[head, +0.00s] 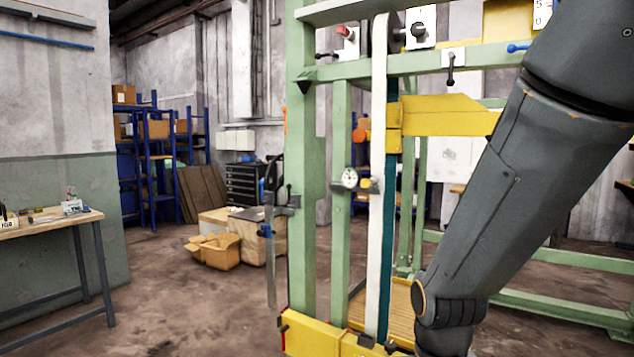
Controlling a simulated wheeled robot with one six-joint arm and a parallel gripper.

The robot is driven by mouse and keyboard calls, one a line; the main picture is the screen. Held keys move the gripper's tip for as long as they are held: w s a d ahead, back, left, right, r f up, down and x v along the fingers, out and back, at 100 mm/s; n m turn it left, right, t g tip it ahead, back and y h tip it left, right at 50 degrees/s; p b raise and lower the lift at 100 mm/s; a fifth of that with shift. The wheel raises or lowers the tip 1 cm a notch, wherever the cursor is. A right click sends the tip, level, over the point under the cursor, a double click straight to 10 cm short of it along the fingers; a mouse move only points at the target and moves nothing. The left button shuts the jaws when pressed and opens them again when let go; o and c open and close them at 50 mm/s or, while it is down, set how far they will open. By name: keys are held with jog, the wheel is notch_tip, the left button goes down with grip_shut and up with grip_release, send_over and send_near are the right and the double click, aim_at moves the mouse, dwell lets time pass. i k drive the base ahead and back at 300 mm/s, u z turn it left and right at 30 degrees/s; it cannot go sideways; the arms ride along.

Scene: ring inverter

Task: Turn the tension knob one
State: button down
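A green upright machine frame (303,180) stands in the middle of the head view. A black knob (418,29) sits on a white plate near its top, and a red knob (345,31) sits on another plate to the left of it. A round white dial (349,178) is on the frame at mid-height, with a small yellow part (366,184) beside it. No readable label shows which of these is the tension knob. My arm crosses the right side and runs down out of the bottom edge. My gripper is out of view.
A pale vertical strip (378,120) and a yellow arm-like beam (450,115) belong to the machine. A black lever (450,68) hangs from the upper green rail. A workbench (50,225) stands at left. Open floor (190,300) lies between bench and machine, with cardboard boxes (214,250) behind.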

aim_at(417, 29)
jog(key=u, duration=0.3)
jog(key=i, duration=1.6)
jog(key=z, duration=3)
jog(key=k, duration=1.3)
jog(key=u, duration=1.95)
